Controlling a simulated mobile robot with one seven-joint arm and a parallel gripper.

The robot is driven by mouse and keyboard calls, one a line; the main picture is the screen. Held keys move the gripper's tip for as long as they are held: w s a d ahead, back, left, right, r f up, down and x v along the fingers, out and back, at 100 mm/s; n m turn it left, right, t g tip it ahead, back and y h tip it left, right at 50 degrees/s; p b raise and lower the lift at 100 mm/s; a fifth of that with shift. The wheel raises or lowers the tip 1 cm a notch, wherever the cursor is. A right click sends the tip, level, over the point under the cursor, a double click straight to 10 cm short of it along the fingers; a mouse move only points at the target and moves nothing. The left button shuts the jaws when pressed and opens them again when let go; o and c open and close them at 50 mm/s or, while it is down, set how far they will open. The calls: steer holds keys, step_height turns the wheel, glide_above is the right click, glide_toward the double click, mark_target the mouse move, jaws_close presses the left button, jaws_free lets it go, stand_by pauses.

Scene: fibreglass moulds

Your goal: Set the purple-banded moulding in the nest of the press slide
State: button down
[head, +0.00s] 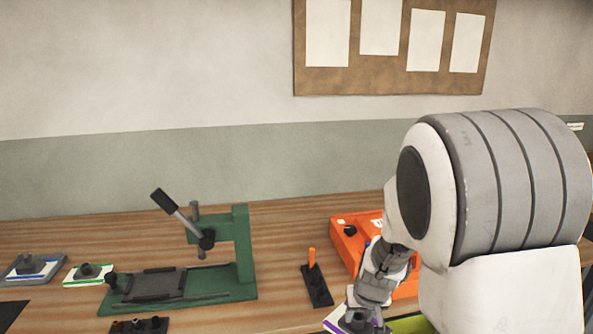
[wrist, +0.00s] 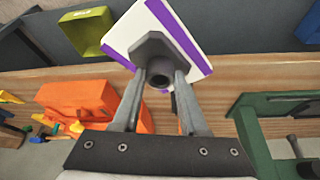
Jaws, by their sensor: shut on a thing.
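The purple-banded moulding (wrist: 185,30) is a white plate with purple bands and a grey raised boss with a round socket. My gripper (wrist: 158,78) is shut on the boss, one finger on each side. In the head view the moulding (head: 337,318) shows only partly at the bottom edge, below my gripper (head: 362,314). The press is green, with a black-handled lever, and its slide (head: 155,285) is a dark plate with raised edges on the base. The nest looks empty. The moulding is held well to the right of the press.
A blue-banded moulding (head: 38,268) and a green-banded moulding (head: 88,273) lie left of the press. A black stand with an orange handle (head: 313,283) and an orange case (head: 345,232) are to its right. A knobbed black block (head: 140,326) lies in front. A yellow-green bin (wrist: 88,30) is nearby.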

steer(key=s+f, duration=0.3)
steer(key=f, duration=0.1)
steer(key=shift+s+d+f, duration=0.15)
steer(key=shift+s+f, duration=0.1)
steer(key=shift+s, duration=0.1)
steer(key=shift+s+f, duration=0.4)
steer(key=shift+s, duration=0.05)
steer(key=shift+s+f, duration=0.1)
steer(key=shift+a, duration=0.25)
